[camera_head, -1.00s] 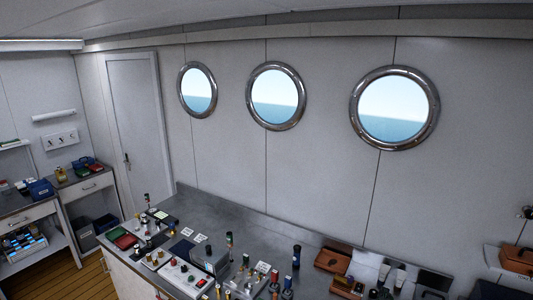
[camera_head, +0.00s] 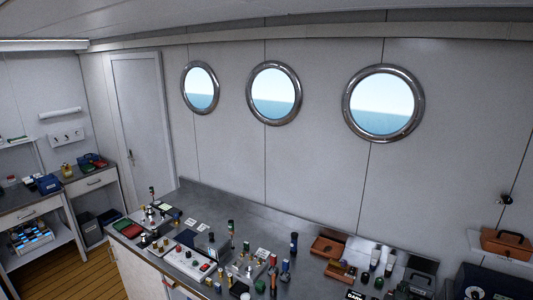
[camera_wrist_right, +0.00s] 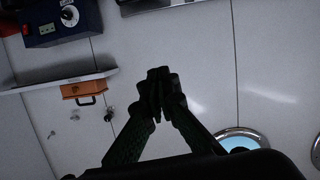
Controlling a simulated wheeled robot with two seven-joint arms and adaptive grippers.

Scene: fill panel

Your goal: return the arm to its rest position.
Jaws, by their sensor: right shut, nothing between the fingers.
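My right gripper (camera_wrist_right: 159,82) shows dark in the right wrist view, its two fingers together at the tips and nothing between them. It is up in the air, and the pale wall (camera_wrist_right: 200,55) with a round porthole (camera_wrist_right: 240,138) lies behind it. I cannot make out either gripper in the head view. My left gripper is not in view.
A grey workbench (camera_head: 262,208) along the wall carries a panel (camera_head: 190,262), several small cylindrical parts and brown trays (camera_head: 327,243). An orange case (camera_head: 507,243) sits on a shelf at the right; it also shows in the wrist view (camera_wrist_right: 84,91). Side drawers (camera_head: 92,183) stand at left.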

